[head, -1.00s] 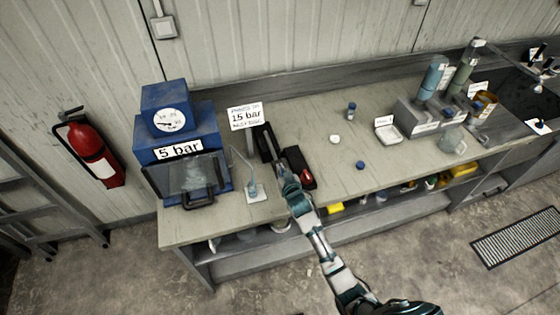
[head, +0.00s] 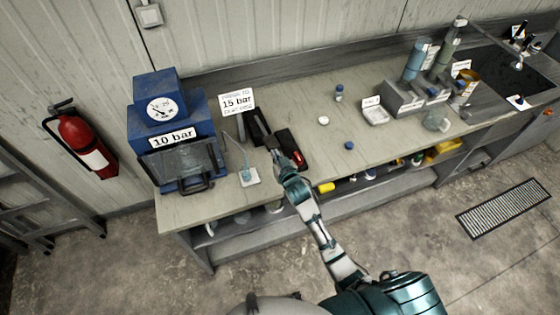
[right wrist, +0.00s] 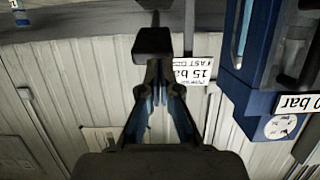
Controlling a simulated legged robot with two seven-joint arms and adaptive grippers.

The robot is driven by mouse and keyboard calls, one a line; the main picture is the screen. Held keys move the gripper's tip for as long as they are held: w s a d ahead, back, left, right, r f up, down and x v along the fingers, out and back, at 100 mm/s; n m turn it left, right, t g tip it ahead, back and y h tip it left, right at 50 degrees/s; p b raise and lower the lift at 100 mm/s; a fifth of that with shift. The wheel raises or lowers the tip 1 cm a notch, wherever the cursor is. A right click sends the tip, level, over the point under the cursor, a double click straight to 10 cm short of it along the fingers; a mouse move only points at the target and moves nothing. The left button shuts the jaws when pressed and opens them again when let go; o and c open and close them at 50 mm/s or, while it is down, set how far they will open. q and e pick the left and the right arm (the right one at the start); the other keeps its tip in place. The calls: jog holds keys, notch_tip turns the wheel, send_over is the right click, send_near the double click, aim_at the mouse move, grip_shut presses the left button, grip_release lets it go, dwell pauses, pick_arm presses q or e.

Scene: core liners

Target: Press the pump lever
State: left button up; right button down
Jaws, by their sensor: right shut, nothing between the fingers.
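The blue press (head: 172,130) stands at the left end of the bench, with a dial and a sign reading "10 bar" (head: 172,137). My right gripper (head: 273,146) is shut and empty, just in front of that part. In the right wrist view, the shut fingertips (right wrist: 155,66) sit right at a black block (right wrist: 152,41), seemingly the lever's end; I cannot tell whether they touch. My left gripper is out of view.
A black box with a red part (head: 298,158) lies beside my right gripper. A small bottle on a white pad (head: 248,178) stands left of it.

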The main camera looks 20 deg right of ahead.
jog(key=shift+d+v, duration=0.25)
jog(key=shift+v, duration=0.95)
jog(key=shift+d+v, duration=0.25)
jog(key=shift+v, duration=0.95)
jog(key=shift+w+a, duration=0.1)
jog(key=shift+a, duration=0.3)
jog(key=shift+d, duration=0.3)
jog(key=shift+a, duration=0.2)
jog(key=shift+d, duration=0.1)
